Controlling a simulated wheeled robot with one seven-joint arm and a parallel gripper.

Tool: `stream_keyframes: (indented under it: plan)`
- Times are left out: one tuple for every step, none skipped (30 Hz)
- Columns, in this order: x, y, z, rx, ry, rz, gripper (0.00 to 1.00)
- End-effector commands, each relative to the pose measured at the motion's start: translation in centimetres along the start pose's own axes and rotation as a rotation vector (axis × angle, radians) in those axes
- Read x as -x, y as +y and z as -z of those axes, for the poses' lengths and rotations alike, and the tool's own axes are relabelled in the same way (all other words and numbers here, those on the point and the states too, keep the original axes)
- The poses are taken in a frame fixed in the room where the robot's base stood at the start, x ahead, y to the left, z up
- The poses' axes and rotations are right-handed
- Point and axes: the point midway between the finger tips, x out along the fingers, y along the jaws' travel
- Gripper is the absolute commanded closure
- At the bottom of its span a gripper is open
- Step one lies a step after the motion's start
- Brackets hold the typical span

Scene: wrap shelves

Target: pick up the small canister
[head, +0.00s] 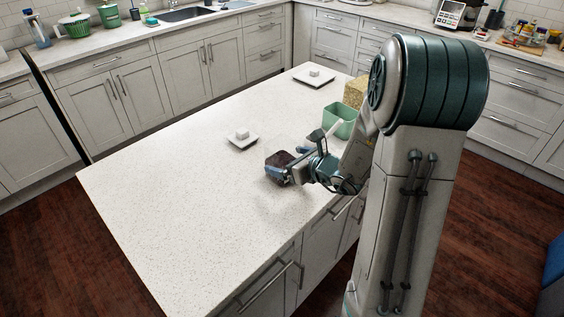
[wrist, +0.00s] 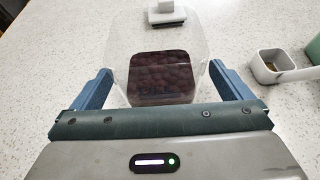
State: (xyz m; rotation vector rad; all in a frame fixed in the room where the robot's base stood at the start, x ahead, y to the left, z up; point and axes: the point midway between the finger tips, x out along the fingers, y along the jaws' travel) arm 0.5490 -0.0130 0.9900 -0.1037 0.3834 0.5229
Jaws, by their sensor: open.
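The small canister is a clear, squarish container with dark red berries in its lower part. In the head view the canister (head: 279,158) stands on the white island counter, partly hidden by my gripper (head: 284,172). In the wrist view the canister (wrist: 155,72) is straight ahead, between the two blue fingers of my gripper (wrist: 162,88). The fingers are open, one on each side of it. Gaps show between the fingers and its walls, though contact low down is hard to tell.
A small white scoop with a handle (wrist: 278,66) and a green container (head: 341,121) are to the right. A similar dish (head: 314,77) is farther back. The counter's left side is clear.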

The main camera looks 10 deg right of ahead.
Motion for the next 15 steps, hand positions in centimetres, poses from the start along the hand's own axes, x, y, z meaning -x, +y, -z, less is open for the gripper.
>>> stream_keyframes:
  plan:
    - [-0.8, 0.2, -0.6, 0.001, 0.000, -0.005, 0.02]
    - [-1.2, 0.1, -0.4, -0.001, 0.001, -0.003, 0.02]
    - [-1.6, 0.1, -0.3, -0.001, 0.000, -0.003, 0.02]
    - [-1.9, 0.1, -0.4, -0.001, 0.000, -0.002, 0.02]
    - [-2.2, 0.1, -0.4, 0.000, 0.000, -0.002, 0.02]
    - [-2.5, 0.1, -0.3, 0.000, 0.000, -0.002, 0.02]
    - [-2.6, 0.1, -0.3, 0.001, 0.000, -0.002, 0.02]
    - [-2.7, 0.1, -0.3, 0.001, 0.000, -0.002, 0.02]
    - [-2.8, 0.1, -0.3, 0.001, -0.001, -0.001, 0.02]
    - [-2.8, 0.1, -0.3, 0.001, -0.001, -0.001, 0.02]
    - [-2.8, 0.1, -0.3, 0.001, -0.001, -0.001, 0.02]
    - [-2.8, 0.1, -0.3, 0.001, -0.001, -0.001, 0.02]
    - [-2.8, 0.1, -0.3, 0.001, -0.001, -0.001, 0.02]
    - [-2.8, 0.1, -0.3, 0.001, -0.001, -0.001, 0.02]
    - [-2.8, 0.1, -0.3, 0.001, -0.001, 0.000, 0.05]
